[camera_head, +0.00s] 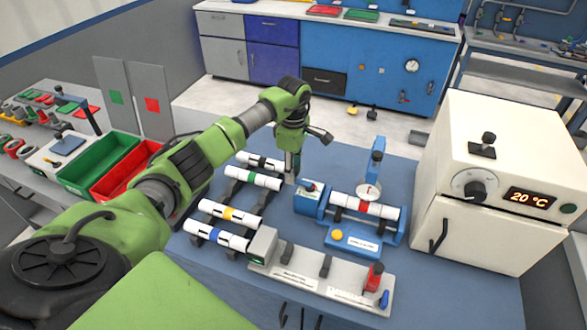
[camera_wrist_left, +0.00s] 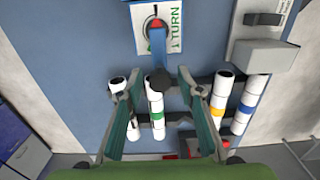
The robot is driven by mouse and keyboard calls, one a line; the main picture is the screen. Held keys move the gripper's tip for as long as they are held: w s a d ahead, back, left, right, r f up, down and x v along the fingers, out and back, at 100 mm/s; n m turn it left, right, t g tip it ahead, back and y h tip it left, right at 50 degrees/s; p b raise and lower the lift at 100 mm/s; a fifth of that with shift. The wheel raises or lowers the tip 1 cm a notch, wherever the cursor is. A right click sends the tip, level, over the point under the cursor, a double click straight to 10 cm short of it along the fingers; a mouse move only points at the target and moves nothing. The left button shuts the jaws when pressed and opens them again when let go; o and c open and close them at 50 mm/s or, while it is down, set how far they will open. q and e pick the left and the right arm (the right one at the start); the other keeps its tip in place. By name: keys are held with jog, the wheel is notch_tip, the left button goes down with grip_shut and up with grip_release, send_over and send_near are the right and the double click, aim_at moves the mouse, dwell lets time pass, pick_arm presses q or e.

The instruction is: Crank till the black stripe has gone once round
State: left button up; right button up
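My left gripper (camera_head: 291,166) points down between the pipe rack and a blue fixture (camera_head: 309,199). The left wrist view shows its fingers (camera_wrist_left: 159,76) open and wide apart. A blue crank arm with a black knob (camera_wrist_left: 158,82) reaches from a red hub on a panel marked "1 TURN" (camera_wrist_left: 172,40). The knob appears between the fingertips; I cannot tell whether they touch it. A white pipe with a black stripe (camera_head: 262,161) lies at the back of the rack, partly behind a finger in the wrist view. My right gripper is not in view.
White pipes with green (camera_head: 264,181), yellow (camera_head: 240,217) and blue (camera_head: 205,232) stripes lie in the rack. A red-striped pipe (camera_head: 348,201) sits in the blue fixture. A grey base (camera_head: 300,268) lies in front. A white oven (camera_head: 490,235) stands at the right.

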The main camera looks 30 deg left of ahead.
pick_arm(q)
grip_shut()
